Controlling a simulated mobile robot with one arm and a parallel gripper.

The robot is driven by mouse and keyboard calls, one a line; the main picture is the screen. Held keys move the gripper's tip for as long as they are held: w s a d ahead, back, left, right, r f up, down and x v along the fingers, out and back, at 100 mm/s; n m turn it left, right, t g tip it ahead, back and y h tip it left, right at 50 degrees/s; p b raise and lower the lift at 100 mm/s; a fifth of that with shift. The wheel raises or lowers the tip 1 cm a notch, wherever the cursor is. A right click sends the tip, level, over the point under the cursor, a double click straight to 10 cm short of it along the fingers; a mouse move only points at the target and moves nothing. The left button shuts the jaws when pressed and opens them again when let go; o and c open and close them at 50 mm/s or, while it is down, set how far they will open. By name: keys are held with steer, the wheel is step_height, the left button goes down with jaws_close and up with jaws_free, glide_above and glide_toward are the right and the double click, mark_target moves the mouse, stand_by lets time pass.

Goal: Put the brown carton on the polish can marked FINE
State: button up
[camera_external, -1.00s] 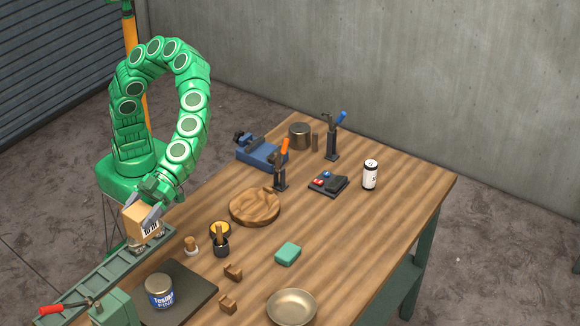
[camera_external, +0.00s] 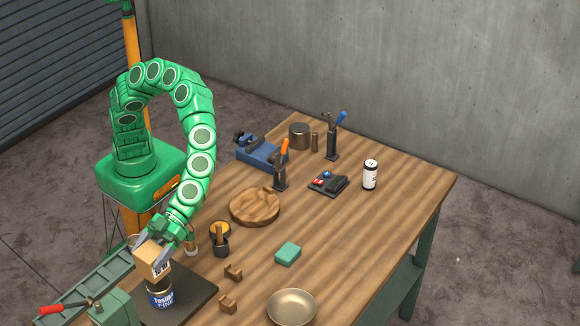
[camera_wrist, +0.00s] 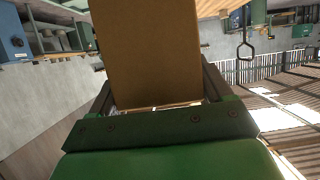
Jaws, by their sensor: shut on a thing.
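The brown carton (camera_external: 153,261) with a black-and-white label is held in my gripper (camera_external: 152,248), tilted a little. In the external view it appears right above the blue and white polish can marked FINE (camera_external: 161,297), covering the can's top. I cannot tell whether carton and can touch. The can stands upright on a dark mat (camera_external: 195,297) on the table. In the wrist view the carton (camera_wrist: 150,55) fills the middle between my gripper's fingers (camera_wrist: 160,95), and the can is not visible there.
A green lathe-like machine (camera_external: 100,280) with a red handle stands left of the mat. A dark pot with a brush (camera_external: 220,243), small wooden blocks (camera_external: 232,271), a metal bowl (camera_external: 292,307) and a green block (camera_external: 288,253) lie to the right.

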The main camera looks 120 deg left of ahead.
mark_target(150, 271)
steer(key=shift+w+d+f, duration=0.15)
steer(key=shift+w+f, duration=0.1)
steer(key=shift+f, duration=1.6)
steer(key=shift+f, duration=0.1)
steer(key=o, duration=1.1)
steer(key=v, duration=1.2)
